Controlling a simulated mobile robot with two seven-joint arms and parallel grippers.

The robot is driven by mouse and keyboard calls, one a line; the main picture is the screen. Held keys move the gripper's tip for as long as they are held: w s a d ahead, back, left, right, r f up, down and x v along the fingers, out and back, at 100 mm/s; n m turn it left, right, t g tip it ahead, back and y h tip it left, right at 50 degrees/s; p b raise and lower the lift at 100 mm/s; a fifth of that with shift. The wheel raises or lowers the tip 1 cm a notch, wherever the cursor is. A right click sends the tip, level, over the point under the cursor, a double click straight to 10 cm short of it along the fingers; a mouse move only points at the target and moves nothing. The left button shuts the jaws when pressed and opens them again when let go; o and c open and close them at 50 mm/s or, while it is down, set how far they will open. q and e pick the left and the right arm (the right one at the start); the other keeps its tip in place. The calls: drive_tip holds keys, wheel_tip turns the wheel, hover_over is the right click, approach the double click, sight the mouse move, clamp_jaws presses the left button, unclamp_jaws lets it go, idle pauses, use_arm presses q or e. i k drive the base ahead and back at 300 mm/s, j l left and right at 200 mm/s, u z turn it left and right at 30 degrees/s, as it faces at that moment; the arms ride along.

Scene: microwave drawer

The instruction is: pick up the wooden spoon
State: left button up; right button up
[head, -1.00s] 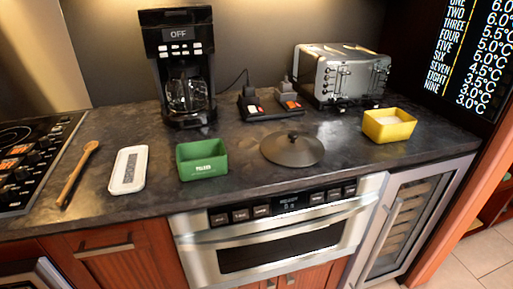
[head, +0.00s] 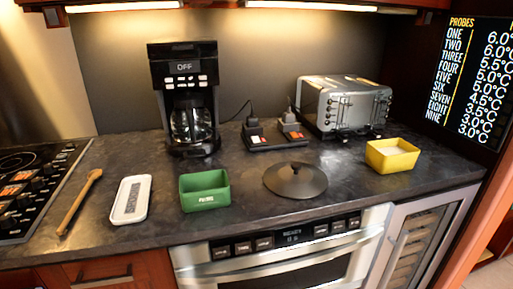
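The wooden spoon (head: 80,201) lies on the dark countertop at the left, between the stove and a white tray. Its bowl end points to the back and its handle runs toward the front edge. Neither of my grippers shows in the head view.
A stove (head: 28,190) is left of the spoon. Right of it are a white tray (head: 141,207), a green box (head: 205,191), a dark lid (head: 296,181) and a yellow box (head: 392,155). A coffee maker (head: 186,95) and a toaster (head: 345,105) stand behind. The microwave drawer (head: 285,262) is below.

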sight(95, 174)
drive_tip(key=u, duration=1.25)
